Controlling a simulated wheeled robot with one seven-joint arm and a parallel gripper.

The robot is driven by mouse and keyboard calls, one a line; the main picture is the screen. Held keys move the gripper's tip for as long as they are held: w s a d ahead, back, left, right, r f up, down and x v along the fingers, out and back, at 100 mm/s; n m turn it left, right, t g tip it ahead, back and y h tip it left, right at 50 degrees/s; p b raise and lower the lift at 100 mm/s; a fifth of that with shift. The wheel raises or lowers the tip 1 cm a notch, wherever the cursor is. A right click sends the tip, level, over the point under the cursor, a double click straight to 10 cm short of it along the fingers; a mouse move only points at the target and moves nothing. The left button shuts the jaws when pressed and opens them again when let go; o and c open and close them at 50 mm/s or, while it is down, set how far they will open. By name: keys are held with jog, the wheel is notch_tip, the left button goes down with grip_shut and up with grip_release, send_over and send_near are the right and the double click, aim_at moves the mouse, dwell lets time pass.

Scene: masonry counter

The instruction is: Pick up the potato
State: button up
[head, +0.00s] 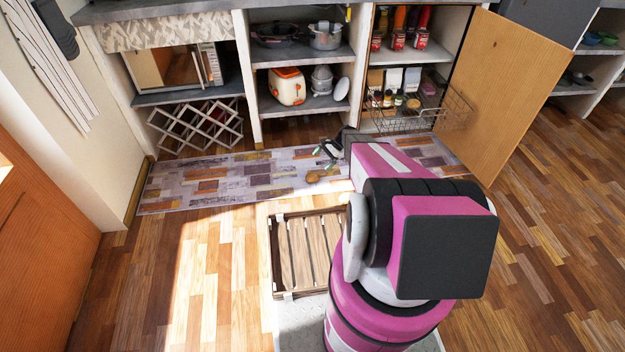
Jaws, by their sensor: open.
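A small brown lump that looks like the potato (314,177) lies on the patterned runner rug (215,180), near the rug's front edge, in the head view. My gripper (322,158) is just above and behind it in the picture, with its fingers spread and pointing to the left. Nothing shows between the fingers. The gripper appears apart from the potato, though the gap in height is hard to judge. My arm hides the rug to the right of the gripper.
Open shelves hold an orange toaster (287,86), pots and jars. A wire basket (425,112) and an open wooden door (500,85) stand at the right. A slatted wooden crate (308,250) is in front of the rug. The floor at the left is clear.

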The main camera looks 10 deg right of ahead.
aim_at(312, 177)
jog(key=w+d+f+m+y, duration=0.1)
jog(key=w+d+f+m, duration=0.1)
jog(key=f, duration=0.4)
jog(key=w+d+f+m+t+y, duration=0.1)
jog(key=w+d+f+m+y, duration=0.1)
jog(key=w+f, duration=0.3)
jog(key=w+d+f+m+t+y, duration=0.1)
jog(key=w+d+f+m, duration=0.1)
jog(key=f, duration=0.6)
jog(key=shift+w+d+f+y, duration=0.1)
jog(key=shift+w+f+y, duration=0.05)
jog(key=shift+w, duration=0.3)
jog(key=shift+w+d+f+y, duration=0.1)
jog(key=shift+w+f+y, duration=0.05)
jog(key=shift+w, duration=0.25)
jog(key=shift+m, duration=0.3)
jog(key=x, duration=1)
jog(key=shift+s+a+f, duration=0.15)
jog(key=shift+a, duration=0.25)
jog(key=c, duration=1)
